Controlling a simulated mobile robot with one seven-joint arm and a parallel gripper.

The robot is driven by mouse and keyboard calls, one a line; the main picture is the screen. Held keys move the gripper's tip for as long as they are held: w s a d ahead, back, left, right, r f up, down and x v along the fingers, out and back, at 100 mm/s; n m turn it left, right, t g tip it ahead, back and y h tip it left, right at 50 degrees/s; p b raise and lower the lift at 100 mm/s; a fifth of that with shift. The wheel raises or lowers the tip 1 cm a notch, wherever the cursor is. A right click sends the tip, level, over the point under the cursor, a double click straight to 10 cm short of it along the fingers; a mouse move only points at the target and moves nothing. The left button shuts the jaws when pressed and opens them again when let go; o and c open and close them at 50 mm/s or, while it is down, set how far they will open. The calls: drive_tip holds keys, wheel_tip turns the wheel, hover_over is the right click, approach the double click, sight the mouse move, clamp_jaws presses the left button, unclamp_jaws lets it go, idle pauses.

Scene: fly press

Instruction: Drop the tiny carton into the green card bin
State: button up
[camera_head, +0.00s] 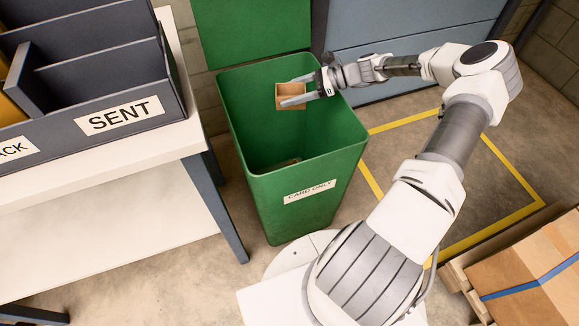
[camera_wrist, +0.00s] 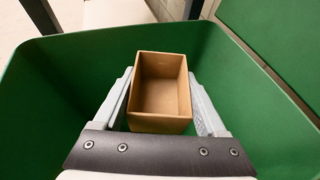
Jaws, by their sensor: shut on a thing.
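The tiny carton (camera_head: 291,90) is a small open-topped brown cardboard box, held over the mouth of the green card bin (camera_head: 305,170). My gripper (camera_head: 296,91) is shut on it, with one finger on each side. In the wrist view the carton (camera_wrist: 158,122) sits between the two fingers (camera_wrist: 160,100), and its inside looks empty. The bin's green walls (camera_wrist: 60,75) surround it in that view. The bin has a white "CARD ONLY" label on its front. A small light-coloured thing shows low inside the bin, too little to identify.
A white table (camera_head: 180,110) with a grey sorter (camera_head: 95,75) marked "SENT" stands left of the bin. Green and blue-grey panels stand behind it. A yellow floor outline (camera_head: 515,170) lies to the right. A strapped cardboard box (camera_head: 530,270) sits on a pallet at lower right.

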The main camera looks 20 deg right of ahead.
drive_tip(key=o, duration=1.2)
drive_tip(key=shift+o, duration=0.2)
drive_tip(key=shift+d, duration=0.1)
drive_tip(key=p+v, duration=0.4)
drive_tip(key=v, duration=1.3)
drive_tip(key=shift+s+d, duration=0.1)
